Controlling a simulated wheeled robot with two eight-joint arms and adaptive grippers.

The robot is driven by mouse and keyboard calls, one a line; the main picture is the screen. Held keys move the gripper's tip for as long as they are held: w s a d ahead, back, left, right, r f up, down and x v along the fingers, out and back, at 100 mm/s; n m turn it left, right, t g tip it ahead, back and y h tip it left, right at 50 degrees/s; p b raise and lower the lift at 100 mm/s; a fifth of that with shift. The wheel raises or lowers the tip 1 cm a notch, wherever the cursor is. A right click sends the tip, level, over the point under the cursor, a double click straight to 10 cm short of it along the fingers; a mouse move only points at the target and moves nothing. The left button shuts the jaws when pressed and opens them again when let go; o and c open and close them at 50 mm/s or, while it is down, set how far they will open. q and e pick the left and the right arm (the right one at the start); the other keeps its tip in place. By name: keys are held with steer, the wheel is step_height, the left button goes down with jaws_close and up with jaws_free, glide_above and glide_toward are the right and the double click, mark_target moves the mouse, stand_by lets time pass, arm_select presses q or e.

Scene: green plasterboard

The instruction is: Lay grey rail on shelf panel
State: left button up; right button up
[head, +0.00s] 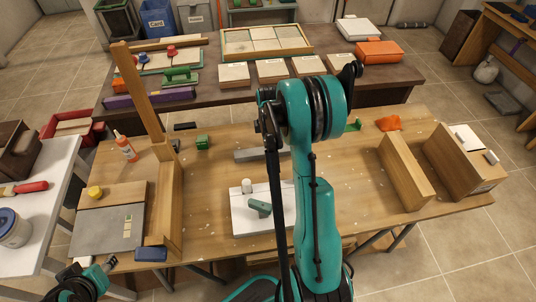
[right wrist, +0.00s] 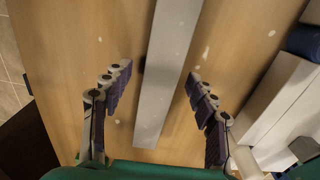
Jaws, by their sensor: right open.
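The grey rail (head: 246,155) lies on the wooden workbench, partly hidden behind my right arm in the head view. In the right wrist view the rail (right wrist: 167,75) is a long grey bar running between the fingers. My right gripper (right wrist: 159,72) is open, with one finger on each side of the rail and gaps on both sides. In the head view it is hidden by its own arm. Wooden panels stand on edge at the right (head: 405,172) and left (head: 171,205); I cannot tell which is the shelf panel. My left gripper (head: 85,284) is at the bottom left, its fingers unclear.
A white block (head: 240,218) with a green-handled tool lies in front of the rail. A tall wooden post (head: 140,95), an orange bottle (head: 125,147) and a green block (head: 203,142) stand left. A box-like panel (head: 455,165) stands far right. Bare bench lies right of my arm.

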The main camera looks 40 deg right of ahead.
steer(key=shift+r, duration=0.1)
steer(key=shift+c, duration=1.2)
arm_select(q)
steer(key=shift+r, duration=0.1)
arm_select(e)
jaws_close()
steer(key=shift+r, duration=0.1)
